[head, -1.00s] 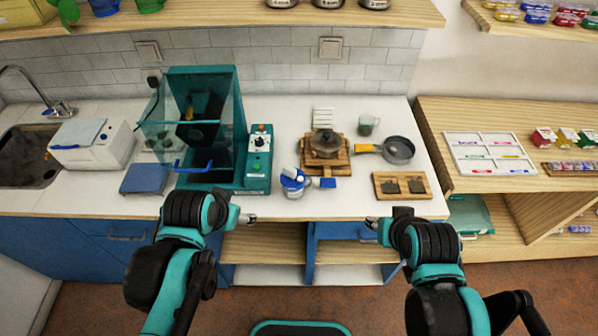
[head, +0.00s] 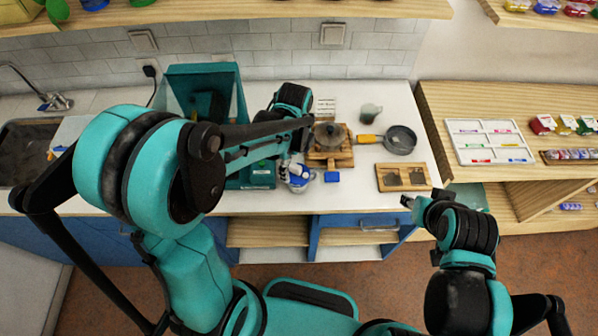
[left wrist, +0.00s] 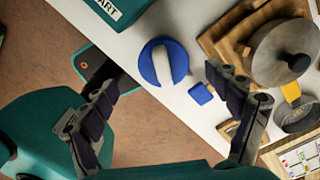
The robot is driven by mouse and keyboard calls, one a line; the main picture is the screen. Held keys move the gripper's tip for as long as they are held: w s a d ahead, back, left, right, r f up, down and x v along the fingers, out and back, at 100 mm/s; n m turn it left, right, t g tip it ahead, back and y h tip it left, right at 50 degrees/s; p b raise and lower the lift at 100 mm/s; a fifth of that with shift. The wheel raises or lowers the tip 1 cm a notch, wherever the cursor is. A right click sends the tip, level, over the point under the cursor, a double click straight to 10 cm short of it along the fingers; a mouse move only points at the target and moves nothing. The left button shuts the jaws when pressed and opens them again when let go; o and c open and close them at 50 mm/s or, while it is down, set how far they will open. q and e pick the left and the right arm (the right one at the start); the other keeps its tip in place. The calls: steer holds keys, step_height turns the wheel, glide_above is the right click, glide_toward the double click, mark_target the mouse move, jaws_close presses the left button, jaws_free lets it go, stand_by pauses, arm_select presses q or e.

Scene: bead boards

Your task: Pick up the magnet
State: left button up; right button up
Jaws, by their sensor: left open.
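A round blue item with a white top bar (head: 299,179) stands near the counter's front edge. In the left wrist view this blue-and-white item (left wrist: 151,67) lies between and beyond my open fingers, not gripped. A small flat blue block (head: 332,177) lies just right of it, and also shows in the left wrist view (left wrist: 201,93). I cannot tell for certain which of these is the magnet. My left gripper (left wrist: 163,76) is open and empty above them, its fingers partly hidden in the head view. My right gripper (head: 407,201) is by the counter's front edge; its jaws are unclear.
A pot (head: 329,133) on a wooden stand (head: 332,160) is behind the blue block. A pan (head: 400,140) and a wooden tray (head: 384,184) are to the right. The teal START machine (head: 262,176) is close on the left. Bare counter (head: 350,195) lies in front of the stand.

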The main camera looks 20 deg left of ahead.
mark_target(297, 167)
arm_select(q)
steer(key=f, duration=0.2)
steer(key=f+b, duration=0.1)
steer(key=f, duration=0.2)
steer(key=shift+w+d, duration=0.15)
steer(key=shift+w, duration=0.05)
steer(key=c, duration=1.5)
steer(key=shift+c, duration=0.2)
